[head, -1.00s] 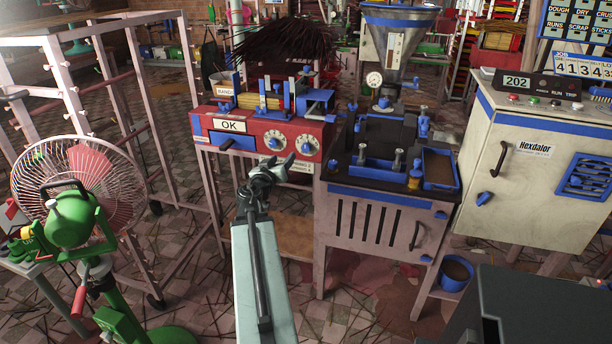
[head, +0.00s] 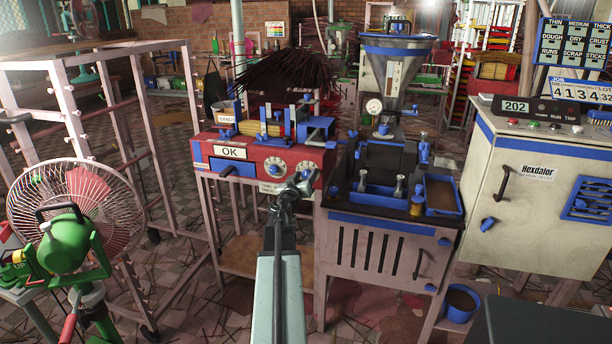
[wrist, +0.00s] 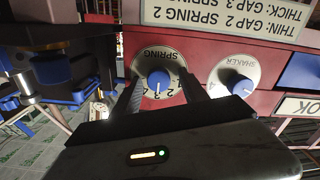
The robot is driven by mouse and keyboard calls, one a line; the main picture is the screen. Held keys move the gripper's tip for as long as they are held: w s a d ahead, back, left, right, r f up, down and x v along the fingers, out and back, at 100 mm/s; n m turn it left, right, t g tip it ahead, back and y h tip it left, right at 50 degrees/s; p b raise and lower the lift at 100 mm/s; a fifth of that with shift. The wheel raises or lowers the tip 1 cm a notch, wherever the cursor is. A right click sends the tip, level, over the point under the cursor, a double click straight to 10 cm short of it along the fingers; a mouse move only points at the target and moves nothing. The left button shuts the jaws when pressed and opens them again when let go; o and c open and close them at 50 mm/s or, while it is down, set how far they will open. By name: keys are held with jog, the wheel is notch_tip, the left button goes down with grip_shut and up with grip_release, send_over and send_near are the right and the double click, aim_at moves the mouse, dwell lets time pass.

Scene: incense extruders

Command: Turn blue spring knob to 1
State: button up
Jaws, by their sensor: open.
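The blue spring knob (wrist: 158,80) sits on a round white dial marked SPRING, upside down in the wrist view. Its white mark points towards the picture's bottom, seemingly near the 3. The dial is on the red machine (head: 258,157), and my gripper mostly hides the knob in the head view. My gripper (head: 297,184) is in front of the machine's right side. In the wrist view its open fingers (wrist: 163,88) stand on either side of the knob. I cannot tell whether they touch it.
The shaker knob (wrist: 238,83) is close beside the spring dial, on the right in the wrist view. A spring and gap label (wrist: 225,15) is near it. A hopper extruder (head: 390,90) stands right of the red machine, and a green fan (head: 75,225) stands at left.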

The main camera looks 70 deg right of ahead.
grip_shut()
jog(key=shift+w+d+r, duration=0.1)
jog(key=shift+d+r, duration=0.05)
jog(key=shift+d, duration=0.2)
jog(key=shift+a+f+n, duration=0.2)
jog(key=shift+a+n, duration=0.1)
jog(key=shift+a, duration=0.05)
jog(key=n, duration=0.4)
jog(key=shift+a, duration=0.1)
jog(key=n, duration=0.5)
jog(key=shift+f, duration=0.1)
jog(key=shift+n, duration=2.3)
